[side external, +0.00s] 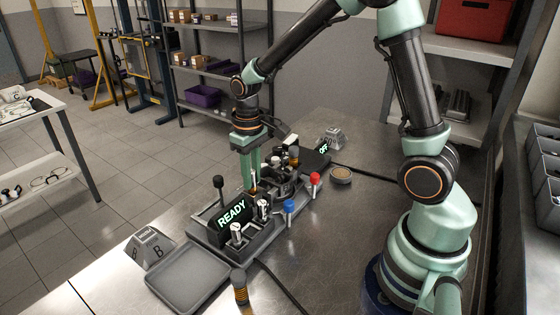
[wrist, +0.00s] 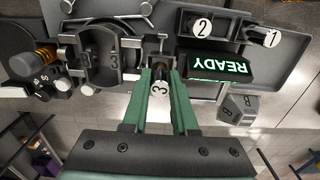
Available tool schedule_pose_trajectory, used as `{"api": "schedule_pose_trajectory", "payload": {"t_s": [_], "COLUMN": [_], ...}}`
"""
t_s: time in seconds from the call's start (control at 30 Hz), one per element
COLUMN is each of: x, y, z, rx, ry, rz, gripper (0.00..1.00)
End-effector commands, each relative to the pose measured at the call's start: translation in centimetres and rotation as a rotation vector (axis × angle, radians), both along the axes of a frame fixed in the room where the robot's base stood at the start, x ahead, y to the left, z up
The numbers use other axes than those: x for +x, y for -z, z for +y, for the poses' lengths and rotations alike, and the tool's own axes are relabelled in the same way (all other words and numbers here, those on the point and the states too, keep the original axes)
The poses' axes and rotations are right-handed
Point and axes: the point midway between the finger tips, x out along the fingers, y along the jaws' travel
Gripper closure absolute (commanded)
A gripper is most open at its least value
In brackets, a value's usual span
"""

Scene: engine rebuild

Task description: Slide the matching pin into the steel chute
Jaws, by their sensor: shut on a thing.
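My gripper (wrist: 160,75) points down with its green fingers shut on a pin (wrist: 160,90) whose pale end is marked 3. In the side view my gripper (side external: 250,172) is over the far part of the dark pin rack (side external: 218,238). Two other pins stand in the rack: pin 2 (wrist: 203,26) and pin 1 (wrist: 268,38). Small steel pieces (wrist: 131,42) stand between that part and my fingers; I cannot tell which is the chute. The held pin's lower end is hidden.
A lit READY sign (side external: 232,212) stands close beside the gripper. A lever with a black knob (side external: 218,182), a blue knob (side external: 290,206) and a red knob (side external: 315,179) rise around the fixture. A grey tray (side external: 165,281) and a block marked B (side external: 148,247) lie at the near left.

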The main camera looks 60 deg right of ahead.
Motion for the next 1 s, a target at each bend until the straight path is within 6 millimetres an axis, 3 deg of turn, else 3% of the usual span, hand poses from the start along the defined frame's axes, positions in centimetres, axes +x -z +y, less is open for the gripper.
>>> {"api": "schedule_pose_trajectory", "payload": {"t_s": [1.0], "x": [0.0], "y": [1.3], "z": [0.0], "rx": [0.0], "ry": [0.0], "rz": [0.0], "gripper": [1.0]}}
